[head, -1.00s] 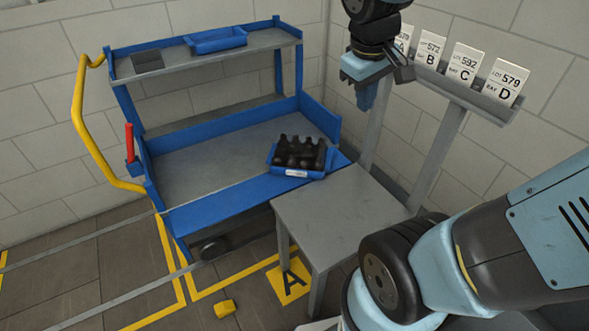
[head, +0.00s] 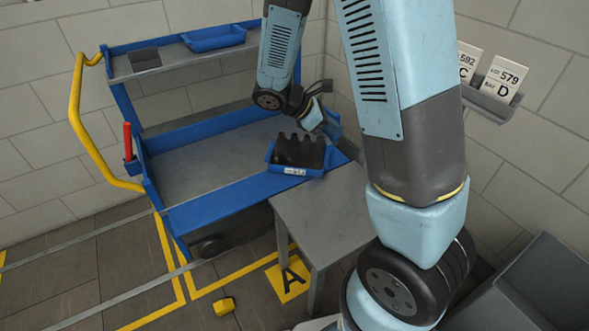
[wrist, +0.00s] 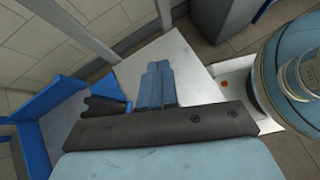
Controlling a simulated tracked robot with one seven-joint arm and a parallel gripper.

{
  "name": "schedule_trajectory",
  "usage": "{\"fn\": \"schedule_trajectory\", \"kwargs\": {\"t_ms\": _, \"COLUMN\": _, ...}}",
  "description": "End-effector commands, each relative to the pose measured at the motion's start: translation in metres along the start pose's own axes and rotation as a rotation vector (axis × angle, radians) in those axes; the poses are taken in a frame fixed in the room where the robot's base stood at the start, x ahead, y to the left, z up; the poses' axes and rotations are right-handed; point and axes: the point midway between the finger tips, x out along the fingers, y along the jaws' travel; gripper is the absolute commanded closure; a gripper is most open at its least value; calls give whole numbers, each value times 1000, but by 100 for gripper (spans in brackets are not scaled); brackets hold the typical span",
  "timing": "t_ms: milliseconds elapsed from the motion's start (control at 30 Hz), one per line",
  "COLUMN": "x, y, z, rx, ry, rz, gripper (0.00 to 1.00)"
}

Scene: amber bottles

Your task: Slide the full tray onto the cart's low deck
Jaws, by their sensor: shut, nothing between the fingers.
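The blue tray (head: 283,168) holds several dark bottles (head: 291,150). It sits at the right end of the cart's (head: 215,198) low deck (head: 205,165), over the front edge beside the grey table (head: 325,210). I cannot tell whether it rests partly on the table. My gripper (head: 333,130) is behind and right of the tray, partly hidden by my arm. In the wrist view my gripper's fingers (wrist: 157,70) are together and empty. The dark bottles (wrist: 105,97) show left of them, and the table top (wrist: 190,70) lies below.
The upper shelf holds a blue bin (head: 213,38) and a dark block (head: 145,58). A yellow handle (head: 80,120) and red grip (head: 128,140) are at the cart's left. Lettered cards (head: 505,78) stand at right. The left of the low deck is clear.

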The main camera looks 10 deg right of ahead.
Motion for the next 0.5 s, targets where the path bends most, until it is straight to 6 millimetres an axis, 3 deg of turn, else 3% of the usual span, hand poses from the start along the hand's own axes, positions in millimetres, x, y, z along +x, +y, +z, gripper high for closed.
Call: {"fn": "schedule_trajectory", "kwargs": {"t_ms": 500, "x": 40, "y": 43, "z": -101, "rx": -622, "ry": -418, "rz": 154, "gripper": 100}}
